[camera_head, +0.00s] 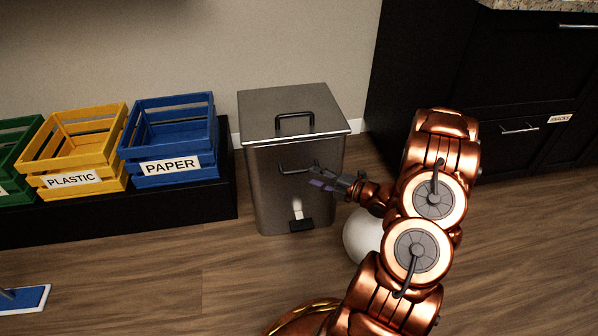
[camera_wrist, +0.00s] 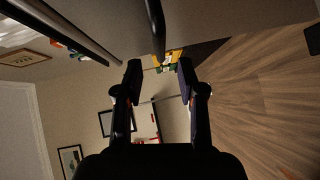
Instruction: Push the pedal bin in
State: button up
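The pedal bin (camera_head: 268,190) is a grey metal box standing upright on the wood floor, close to the wall. It has a flat lid with a dark handle (camera_head: 295,122), a dark bar handle (camera_head: 290,171) on its front and a black pedal (camera_head: 301,225) at the bottom. My gripper (camera_head: 316,178) is in front of the bin's front face, near the right end of the front handle. In the wrist view my gripper (camera_wrist: 160,72) has its two fingers apart with nothing held between them. I cannot tell whether a finger touches the bin.
A blue PAPER crate (camera_head: 172,168), a yellow PLASTIC crate (camera_head: 75,182) and a green crate (camera_head: 14,176) stand on a black platform (camera_head: 190,198) left of the bin. Black cabinets (camera_head: 480,100) are at the right. A blue flat object (camera_head: 22,300) lies front left.

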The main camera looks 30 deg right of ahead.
aim_at(300, 172)
jog(key=shift+b+x, duration=0.8)
jog(key=shift+x, duration=2.55)
grip_shut()
